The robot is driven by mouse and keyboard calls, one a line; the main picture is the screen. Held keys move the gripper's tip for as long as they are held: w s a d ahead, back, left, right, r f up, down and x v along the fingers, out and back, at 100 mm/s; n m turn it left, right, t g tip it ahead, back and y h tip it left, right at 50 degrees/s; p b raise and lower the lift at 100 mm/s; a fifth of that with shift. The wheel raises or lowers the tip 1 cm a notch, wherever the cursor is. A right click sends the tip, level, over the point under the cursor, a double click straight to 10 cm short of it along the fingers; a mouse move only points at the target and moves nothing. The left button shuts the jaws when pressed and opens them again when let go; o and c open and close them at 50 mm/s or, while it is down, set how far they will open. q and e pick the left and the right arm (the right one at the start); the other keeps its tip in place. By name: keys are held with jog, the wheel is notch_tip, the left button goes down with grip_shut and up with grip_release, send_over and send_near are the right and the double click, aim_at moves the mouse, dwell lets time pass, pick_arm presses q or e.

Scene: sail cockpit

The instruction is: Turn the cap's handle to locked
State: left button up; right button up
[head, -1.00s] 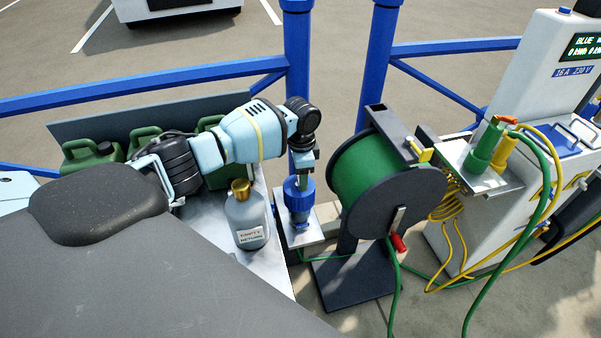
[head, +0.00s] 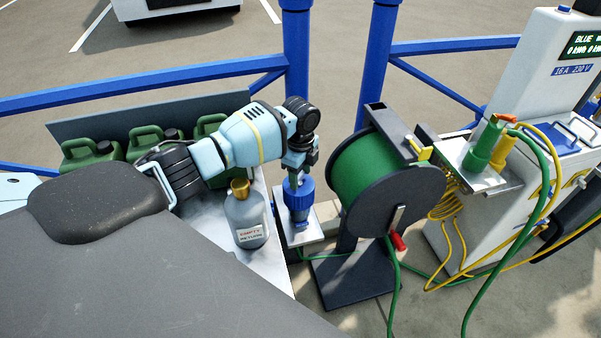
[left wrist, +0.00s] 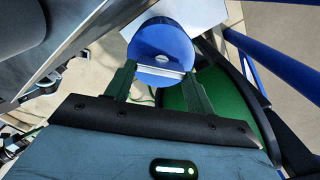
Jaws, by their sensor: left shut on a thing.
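The blue cap (head: 299,193) sits upright on a small pale plate beside the green reel. In the left wrist view it is a round blue disc (left wrist: 160,42) with a pale straight handle bar (left wrist: 160,70) across its near part. My left gripper (head: 297,180) points down onto the cap's top from above. Its dark fingers (left wrist: 158,80) stand on either side of the bar and are shut on the handle. The fingers hide part of the handle in the head view, and I cannot read any lock mark. My right gripper is in neither view.
A grey bottle with a gold top (head: 246,222) stands close left of the cap. Green jerrycans (head: 92,150) stand behind my arm. The green reel (head: 370,172) is close on the right, with loose hoses beyond it. A blue post (head: 297,50) rises behind.

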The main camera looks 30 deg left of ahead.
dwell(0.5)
pick_arm(q)
jog(key=o, duration=1)
jog(key=shift+r, duration=0.1)
notch_tip(320, 180, up, 8)
jog(key=shift+f+p, duration=0.15)
jog(key=shift+p, duration=0.15)
jog(key=shift+f, duration=0.1)
